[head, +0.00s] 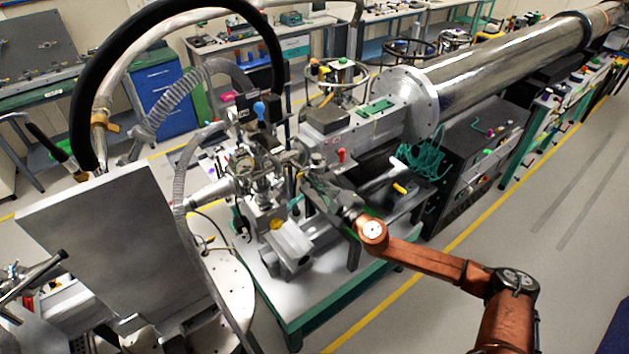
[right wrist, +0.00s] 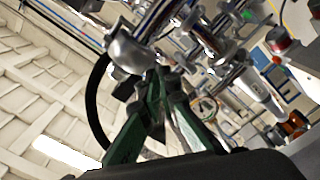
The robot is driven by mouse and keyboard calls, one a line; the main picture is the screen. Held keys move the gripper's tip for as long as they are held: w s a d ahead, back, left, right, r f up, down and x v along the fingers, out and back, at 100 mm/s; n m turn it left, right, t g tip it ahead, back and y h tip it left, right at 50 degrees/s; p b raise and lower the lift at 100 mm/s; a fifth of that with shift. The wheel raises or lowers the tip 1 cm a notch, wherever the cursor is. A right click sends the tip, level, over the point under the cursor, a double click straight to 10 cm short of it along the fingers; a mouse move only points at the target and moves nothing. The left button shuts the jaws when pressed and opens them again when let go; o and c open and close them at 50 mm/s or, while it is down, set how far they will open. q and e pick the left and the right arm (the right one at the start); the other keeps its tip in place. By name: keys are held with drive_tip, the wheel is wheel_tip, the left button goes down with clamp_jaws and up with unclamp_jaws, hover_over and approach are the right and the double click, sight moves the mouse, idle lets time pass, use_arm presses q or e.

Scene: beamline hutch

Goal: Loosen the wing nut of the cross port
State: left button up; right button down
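The cross port (head: 262,182) is a cluster of shiny metal flanges and fittings at the middle of the head view. My right gripper (head: 303,172) reaches it from the right, at the end of a copper-coloured arm. In the right wrist view its green-sided fingers (right wrist: 165,80) converge, tips close together, beside a rounded metal fitting (right wrist: 130,52). I cannot make out the wing nut apart from the other metal parts, nor whether anything sits between the fingertips.
A grey ribbed hose (head: 180,95) and a thick black hose (head: 78,110) rise left of the port. A large grey panel (head: 110,250) stands at the lower left. A long steel tube (head: 510,60) runs to the back right. The floor at the right is clear.

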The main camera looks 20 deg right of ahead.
idle(0.5)
drive_tip(key=shift+n, duration=0.4)
drive_tip(key=shift+a+r+n+p, duration=0.15)
drive_tip(key=shift+n+p, duration=1.7)
drive_tip(key=shift+n, duration=3.95)
drive_tip(key=shift+d+r+n+p, duration=0.15)
drive_tip(key=shift+n+p, duration=1.65)
drive_tip(key=shift+n, duration=4)
drive_tip(key=shift+a, duration=0.1)
drive_tip(key=c, duration=2.5)
unclamp_jaws()
